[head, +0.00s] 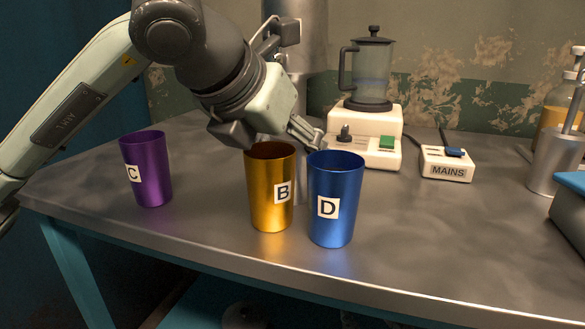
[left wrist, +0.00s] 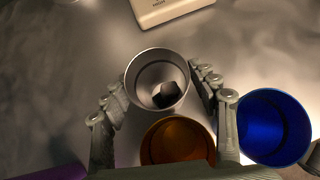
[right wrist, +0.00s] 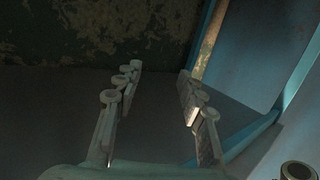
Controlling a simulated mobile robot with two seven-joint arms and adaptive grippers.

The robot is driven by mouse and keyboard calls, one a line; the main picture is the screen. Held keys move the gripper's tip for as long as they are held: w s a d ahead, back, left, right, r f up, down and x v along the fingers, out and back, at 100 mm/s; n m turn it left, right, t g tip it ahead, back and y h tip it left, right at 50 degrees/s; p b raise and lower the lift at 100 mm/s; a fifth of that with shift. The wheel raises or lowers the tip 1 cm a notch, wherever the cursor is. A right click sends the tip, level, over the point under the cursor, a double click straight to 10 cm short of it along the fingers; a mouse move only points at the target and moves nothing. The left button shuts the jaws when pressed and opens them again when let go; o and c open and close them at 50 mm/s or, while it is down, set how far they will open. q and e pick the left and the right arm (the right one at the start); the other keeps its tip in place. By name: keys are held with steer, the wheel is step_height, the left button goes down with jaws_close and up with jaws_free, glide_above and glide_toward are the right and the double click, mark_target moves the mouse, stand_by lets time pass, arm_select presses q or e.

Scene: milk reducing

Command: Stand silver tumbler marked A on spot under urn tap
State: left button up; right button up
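In the left wrist view a silver tumbler (left wrist: 132,87) stands upright, seen from above, with a dark shape inside its rim. Its letter is not visible. My left gripper (left wrist: 157,80) is open, with one finger on each side of this tumbler and small gaps apparent. In the head view my left gripper (head: 278,138) reaches down behind the gold tumbler B (head: 266,200), which largely hides the silver one. The urn (head: 305,50) is a tall silver cylinder behind my left arm; its tap and the spot cannot be made out. My right gripper (right wrist: 158,75) is open and empty.
Blue tumbler D (head: 343,215) stands close right of B. Purple tumbler C (head: 152,175) stands apart at left. A blender (head: 372,75) and a MAINS switch box (head: 446,165) are behind. The table's front right (head: 440,240) is clear.

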arm_select(q)
steer(key=c, duration=1)
